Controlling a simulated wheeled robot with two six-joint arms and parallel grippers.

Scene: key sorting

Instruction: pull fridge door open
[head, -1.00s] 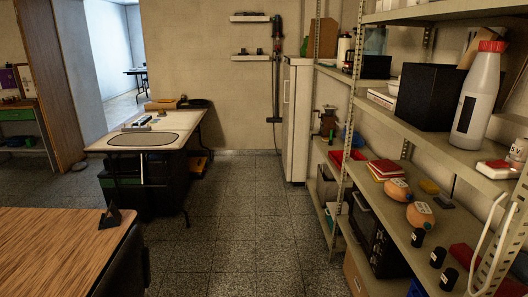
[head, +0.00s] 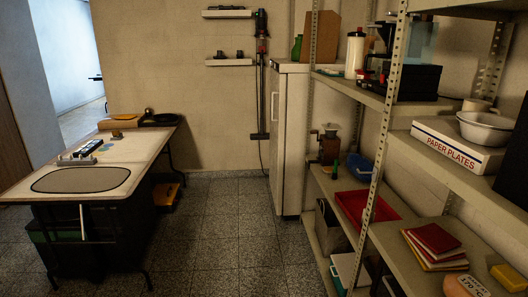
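The white fridge (head: 292,140) stands against the right wall near the back, beyond the metal shelving. It is seen edge-on, with its narrow door side facing left into the aisle. A vertical handle (head: 274,121) shows on that side. The door looks closed. Neither of my grippers is in the head view.
Metal shelving (head: 379,170) lines the right side, holding a paper plates box (head: 456,144) and a red tray (head: 364,207). A table (head: 42,187) stands at left. The tiled aisle (head: 225,230) between them is clear. A stick vacuum (head: 261,80) hangs on the back wall.

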